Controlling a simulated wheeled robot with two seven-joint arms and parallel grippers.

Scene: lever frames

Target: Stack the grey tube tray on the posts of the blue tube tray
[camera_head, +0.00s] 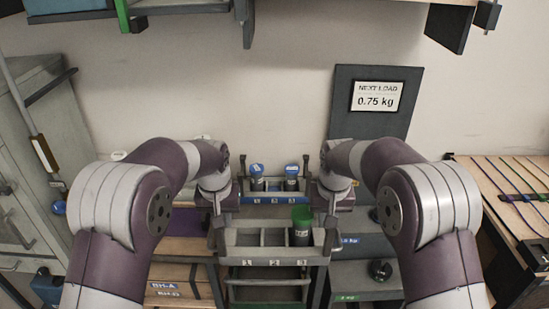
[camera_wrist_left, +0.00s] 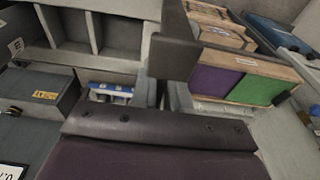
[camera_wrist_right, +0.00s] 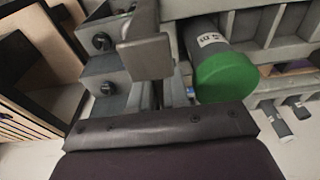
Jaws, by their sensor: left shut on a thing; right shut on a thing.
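The grey tube tray (camera_head: 273,255) is in the head view's middle, with compartments and one green-capped tube (camera_head: 302,228) at its right. The tray also shows in the left wrist view (camera_wrist_left: 70,55), and the green cap in the right wrist view (camera_wrist_right: 225,76). My left gripper (camera_head: 217,212) is shut on the tray's left end; my right gripper (camera_head: 331,212) is shut on its right end. The blue tube tray (camera_head: 275,199) is behind it, holding blue-capped tubes (camera_head: 257,172).
A dark board with a "0.75 kg" sign (camera_head: 376,97) stands against the wall. Labelled boxes (camera_head: 178,290) lie at the lower left, and grey weights (camera_head: 380,270) at the lower right. A strapped wooden pallet (camera_head: 515,190) is at right, a grey cabinet (camera_head: 30,160) at left. A shelf hangs above.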

